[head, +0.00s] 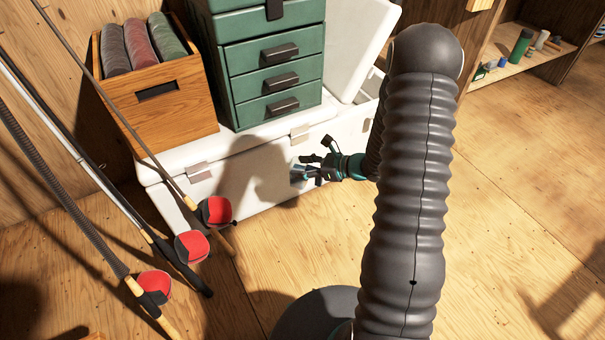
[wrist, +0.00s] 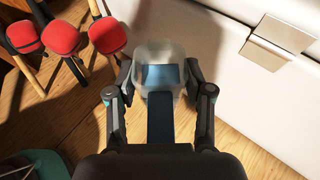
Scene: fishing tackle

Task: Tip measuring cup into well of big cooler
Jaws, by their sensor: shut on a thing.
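My gripper (head: 318,172) is low in front of the white cooler and shut on a measuring cup. In the wrist view my gripper (wrist: 160,95) has a finger on each side of the cup. The measuring cup (wrist: 160,55) is pale and translucent, with a blue patch on its near side and a dark blue strip running toward me. In the head view the cup (head: 298,172) is small and partly hidden by the fingers; I cannot tell its contents. The big white cooler (head: 250,175) stands along the wall.
A wooden crate (head: 180,110) with rolled items and a green drawer box (head: 270,65) stand on the cooler's closed left part. Several rods with red reels (head: 215,210) lean at the left. A shelf (head: 525,60) is at the right. The wooden floor between is clear.

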